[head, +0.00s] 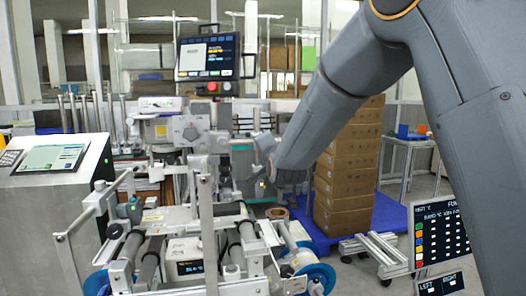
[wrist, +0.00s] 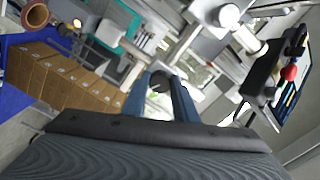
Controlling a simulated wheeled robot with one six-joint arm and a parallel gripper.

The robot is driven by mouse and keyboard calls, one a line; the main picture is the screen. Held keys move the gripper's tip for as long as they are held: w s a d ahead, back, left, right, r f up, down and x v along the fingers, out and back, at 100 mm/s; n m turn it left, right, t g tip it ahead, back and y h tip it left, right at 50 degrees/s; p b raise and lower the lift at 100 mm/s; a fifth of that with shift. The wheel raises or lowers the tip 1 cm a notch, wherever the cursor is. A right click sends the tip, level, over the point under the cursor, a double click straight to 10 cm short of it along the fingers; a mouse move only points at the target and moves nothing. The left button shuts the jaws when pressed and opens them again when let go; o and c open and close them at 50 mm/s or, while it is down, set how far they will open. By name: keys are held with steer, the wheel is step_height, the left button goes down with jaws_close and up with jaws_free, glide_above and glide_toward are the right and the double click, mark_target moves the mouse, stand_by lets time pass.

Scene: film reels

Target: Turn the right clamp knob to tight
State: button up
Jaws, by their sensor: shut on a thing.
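My gripper (wrist: 160,92) shows in the wrist view with its two blue fingers, one on each side of a small dark round knob (wrist: 160,79), the right clamp knob. The fingers are shut on the knob, which sits on the machine's metal frame. A pointer or tight mark on the knob is too small to make out. In the head view my arm reaches down from the upper right to the right side of the film machine (head: 205,205). There the gripper's end and the knob are small and cannot be told apart clearly.
A monitor (head: 208,57) with a red button below it stands above the machine. Stacked brown boxes (head: 348,165) stand on a blue pallet behind my arm. A console with a screen (head: 50,158) is at the left. Blue-rimmed reels (head: 318,277) sit low in front.

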steer(key=shift+m, duration=0.3)
steer(key=o, duration=1.1)
steer(key=shift+c, duration=0.2)
steer(key=shift+s, duration=0.1)
steer(key=b+v, duration=0.1)
steer(key=v, duration=0.6)
steer(key=shift+s, duration=0.3)
steer(key=shift+d, duration=0.2)
